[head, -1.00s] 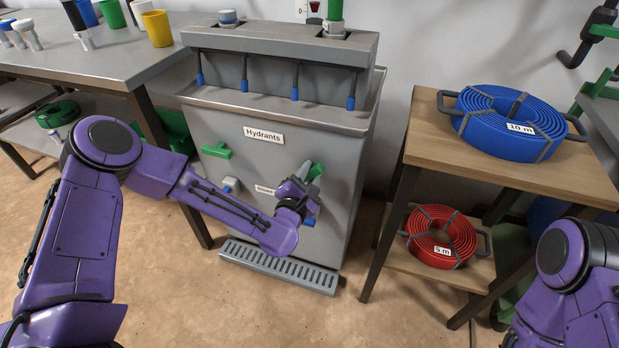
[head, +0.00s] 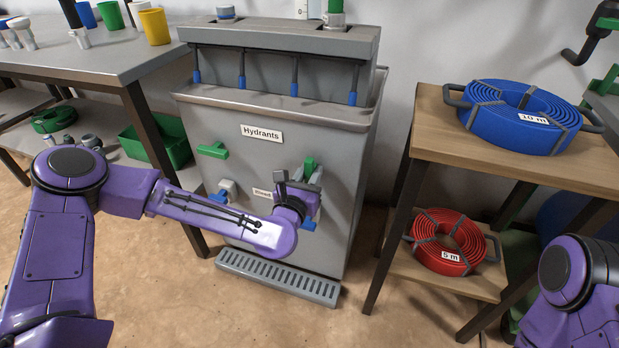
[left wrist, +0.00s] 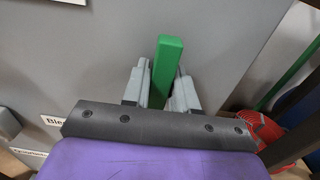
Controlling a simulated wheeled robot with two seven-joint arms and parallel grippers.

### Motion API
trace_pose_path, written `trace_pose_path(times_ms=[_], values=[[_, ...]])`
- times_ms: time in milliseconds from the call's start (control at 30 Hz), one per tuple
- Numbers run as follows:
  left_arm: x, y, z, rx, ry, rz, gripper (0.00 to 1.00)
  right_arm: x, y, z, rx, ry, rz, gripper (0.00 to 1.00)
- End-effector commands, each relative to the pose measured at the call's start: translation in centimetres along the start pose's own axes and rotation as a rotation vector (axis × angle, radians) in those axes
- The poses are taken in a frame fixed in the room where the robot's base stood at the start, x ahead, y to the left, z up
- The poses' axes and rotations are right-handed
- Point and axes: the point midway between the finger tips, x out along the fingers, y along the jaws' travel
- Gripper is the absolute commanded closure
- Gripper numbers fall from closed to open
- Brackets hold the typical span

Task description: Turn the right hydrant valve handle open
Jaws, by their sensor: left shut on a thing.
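The right hydrant valve handle (head: 309,166) is a green lever on the front of the grey hydrant cabinet (head: 330,125). It stands roughly upright in the head view. My left gripper (head: 299,182) is at this handle, its jaws shut on it. In the left wrist view the green handle (left wrist: 168,55) sits between the two grey fingers, its end sticking out past them. The valve body behind the handle is hidden by my gripper. The left hydrant handle (head: 212,150) is green and lies about level. My right gripper is out of view.
A blue outlet (head: 308,225) is just below my left gripper, and a white-and-blue fitting (head: 226,189) is to its left. A grate (head: 277,278) lies at the cabinet's foot. A shelf with a blue hose coil (head: 520,116) and a red one (head: 447,241) stands right.

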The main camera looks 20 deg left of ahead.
Motion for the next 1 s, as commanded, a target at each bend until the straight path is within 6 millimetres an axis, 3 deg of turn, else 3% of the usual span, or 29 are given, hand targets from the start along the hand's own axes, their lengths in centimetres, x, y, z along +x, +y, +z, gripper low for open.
trace_pose_path(times_ms=[633, 667, 700, 1000], values=[[-0.08, -0.07, -0.06, -0.055, 0.003, -0.001, 1.00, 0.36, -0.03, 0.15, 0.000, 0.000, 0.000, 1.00], [-0.08, -0.07, -0.06, -0.055, 0.003, -0.001, 0.65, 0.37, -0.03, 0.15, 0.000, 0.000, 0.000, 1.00], [-0.08, -0.07, -0.06, -0.055, 0.002, -0.001, 0.54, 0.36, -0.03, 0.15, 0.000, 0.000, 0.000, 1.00], [-0.18, -0.04, -0.01, -0.053, 0.002, 0.000, 0.54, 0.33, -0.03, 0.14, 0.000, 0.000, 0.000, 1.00]])
